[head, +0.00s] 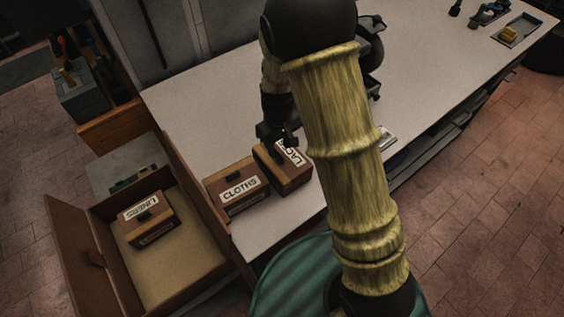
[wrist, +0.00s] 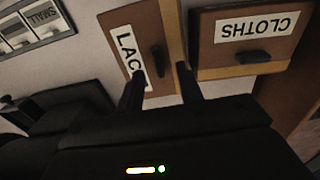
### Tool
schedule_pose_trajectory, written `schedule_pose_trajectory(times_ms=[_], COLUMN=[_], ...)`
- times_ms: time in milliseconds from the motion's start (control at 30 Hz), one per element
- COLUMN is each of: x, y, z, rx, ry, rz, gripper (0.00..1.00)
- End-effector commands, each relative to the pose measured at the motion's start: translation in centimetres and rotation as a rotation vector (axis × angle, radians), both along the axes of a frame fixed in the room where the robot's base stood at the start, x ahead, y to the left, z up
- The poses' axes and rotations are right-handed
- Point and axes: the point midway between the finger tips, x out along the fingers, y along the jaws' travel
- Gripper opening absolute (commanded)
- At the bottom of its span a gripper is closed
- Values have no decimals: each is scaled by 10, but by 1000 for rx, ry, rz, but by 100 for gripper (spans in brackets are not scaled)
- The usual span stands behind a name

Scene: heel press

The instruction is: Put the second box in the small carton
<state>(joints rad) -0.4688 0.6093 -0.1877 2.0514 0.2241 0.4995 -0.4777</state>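An open brown carton (head: 103,232) stands at the table's left end; no size label on it is readable. Inside it is a brown box labelled LINERS (head: 150,222) with a dark knob. On the table, a box labelled CLOTHS (head: 236,205) stands beside a box with a label starting LAC (head: 291,180). Both show in the wrist view, CLOTHS (wrist: 265,50) at right and LAC (wrist: 120,15) at centre. My gripper (head: 281,138) is open above the LAC box. In the wrist view its fingers (wrist: 161,86) are apart, with the box's dark knob just ahead between them.
The white table (head: 210,110) is largely clear behind the boxes. A tray with a yellow item (head: 509,34) lies at the far right. A dark panel with a card reading SMALL (wrist: 47,13) shows in the wrist view. My arm hides the table's middle.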

Motion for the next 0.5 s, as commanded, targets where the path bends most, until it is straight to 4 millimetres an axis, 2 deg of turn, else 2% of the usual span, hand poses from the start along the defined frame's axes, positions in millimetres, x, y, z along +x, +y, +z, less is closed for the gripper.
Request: schedule_pose_trajectory(times_ms=[300, 500], x=[6, 6], y=[0, 0], z=[-32, -40], rx=[-1, 0], ry=[3, 0], rz=[-1, -1], gripper=[36, 36])
